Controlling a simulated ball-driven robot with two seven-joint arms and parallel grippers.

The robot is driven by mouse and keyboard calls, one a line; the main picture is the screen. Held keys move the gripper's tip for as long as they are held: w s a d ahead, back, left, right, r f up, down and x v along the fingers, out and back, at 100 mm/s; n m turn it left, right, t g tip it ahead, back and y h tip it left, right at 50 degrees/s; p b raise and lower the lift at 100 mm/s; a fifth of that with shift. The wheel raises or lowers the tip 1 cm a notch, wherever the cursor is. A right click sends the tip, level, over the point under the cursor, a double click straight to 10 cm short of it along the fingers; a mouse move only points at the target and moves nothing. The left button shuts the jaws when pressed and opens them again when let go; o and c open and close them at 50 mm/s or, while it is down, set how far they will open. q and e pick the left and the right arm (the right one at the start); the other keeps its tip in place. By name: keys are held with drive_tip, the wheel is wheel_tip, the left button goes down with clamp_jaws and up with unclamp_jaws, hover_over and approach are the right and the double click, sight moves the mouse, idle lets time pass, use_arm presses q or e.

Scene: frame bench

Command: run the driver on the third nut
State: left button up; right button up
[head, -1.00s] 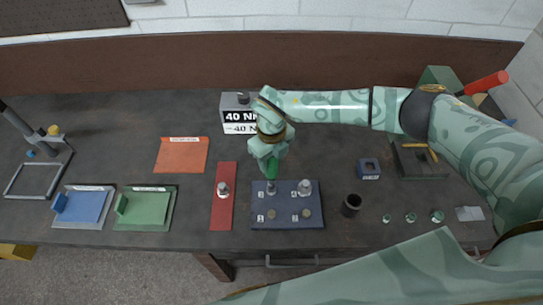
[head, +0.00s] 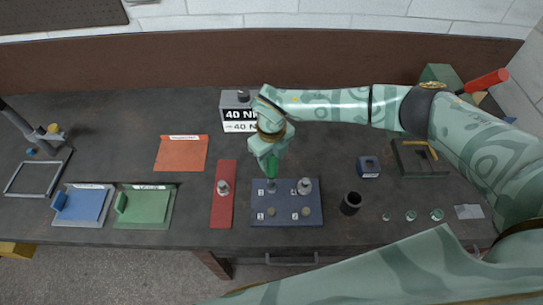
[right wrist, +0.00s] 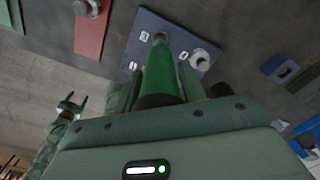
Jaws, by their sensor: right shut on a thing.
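My right gripper (head: 270,153) is shut on the green driver (head: 271,168), which points down at the blue plate (head: 288,220). The driver's tip is over the plate's back-left position and seems to meet the fitting there, though contact is hard to see. A silver nut (head: 304,187) stands at the back right. Small brassy pieces sit at the front left (head: 271,212) and front right (head: 306,212). In the right wrist view the green driver (right wrist: 160,75) reaches to the plate (right wrist: 150,25). My left gripper (right wrist: 70,108) shows there too, apart and open, with nothing in it.
A red strip (head: 223,210) with a silver piece lies left of the plate. A dark cup (head: 350,204), a small blue block (head: 369,167) and a "40 N" box (head: 238,112) stand around. Green (head: 146,210) and blue (head: 82,208) trays lie left.

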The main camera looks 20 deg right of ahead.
drive_tip(key=shift+f, duration=0.2)
idle(0.5)
drive_tip(key=shift+s+f, duration=0.25)
idle(1.5)
drive_tip(key=shift+r, duration=0.1)
drive_tip(key=shift+w+r+p, duration=0.15)
drive_tip(key=shift+r+p, duration=0.25)
drive_tip(key=shift+r, duration=0.15)
wheel_tip(320, 180, up, 6)
drive_tip(key=p, duration=0.4)
drive_tip(key=shift+w+r+p, duration=0.1)
drive_tip(key=shift+w+p, duration=0.05)
drive_tip(key=shift+p, duration=0.25)
